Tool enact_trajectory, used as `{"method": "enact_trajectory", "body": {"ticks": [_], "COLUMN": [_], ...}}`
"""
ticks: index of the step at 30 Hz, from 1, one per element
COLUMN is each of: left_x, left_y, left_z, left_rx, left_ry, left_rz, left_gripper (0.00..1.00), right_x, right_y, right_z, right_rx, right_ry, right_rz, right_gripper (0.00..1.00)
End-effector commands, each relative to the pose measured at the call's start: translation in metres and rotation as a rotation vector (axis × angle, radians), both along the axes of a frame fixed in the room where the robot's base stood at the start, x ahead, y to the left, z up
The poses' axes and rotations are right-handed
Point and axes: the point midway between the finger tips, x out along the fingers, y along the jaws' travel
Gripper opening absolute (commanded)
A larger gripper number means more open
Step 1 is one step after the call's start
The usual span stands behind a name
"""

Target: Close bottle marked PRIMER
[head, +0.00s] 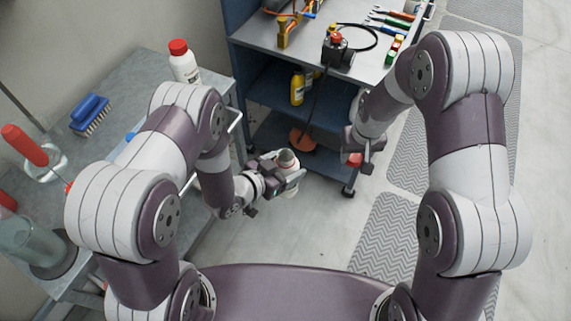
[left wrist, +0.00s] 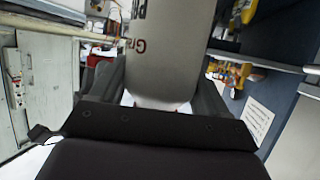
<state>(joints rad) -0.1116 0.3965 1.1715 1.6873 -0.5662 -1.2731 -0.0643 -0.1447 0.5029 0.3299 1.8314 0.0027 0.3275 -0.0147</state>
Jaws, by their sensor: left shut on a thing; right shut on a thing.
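My left gripper (head: 288,180) is shut on a pale bottle (head: 287,158), held in the air over the floor between the bench and the cart. Its top shows no red cap. The bottle's body also fills the upper middle of the left wrist view (left wrist: 168,55), between the fingers. Only a few letters of its print show there, so I cannot read PRIMER. My right gripper (head: 361,158) is shut on a small red cap (head: 354,160), to the right of the bottle and apart from it. The fingers partly hide the cap.
A white bottle with a red cap (head: 184,65) stands on the grey bench (head: 135,80) at left, with a blue brush (head: 90,113). A blue tool cart (head: 262,75) stands ahead, with tools on top and yellow bottles (head: 297,88) on a shelf. Floor between is clear.

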Motion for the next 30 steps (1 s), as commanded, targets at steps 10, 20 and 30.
{"method": "enact_trajectory", "body": {"ticks": [10,20,30], "left_x": [0.000,0.000,0.000], "left_y": [0.000,0.000,0.000], "left_z": [0.000,0.000,0.000], "left_rx": [0.000,0.000,0.000], "left_ry": [-0.001,-0.001,-0.001], "left_rz": [0.001,0.001,0.001], "left_gripper": [0.21,0.21,0.21], "right_x": [-0.010,-0.032,-0.033], "right_y": [0.118,0.169,0.171], "right_z": [0.071,0.105,0.106], "right_rx": [0.001,0.000,0.000], "right_ry": [-0.004,0.000,0.001], "right_rz": [0.304,0.443,0.448], "right_gripper": [0.21,0.21,0.21]}}
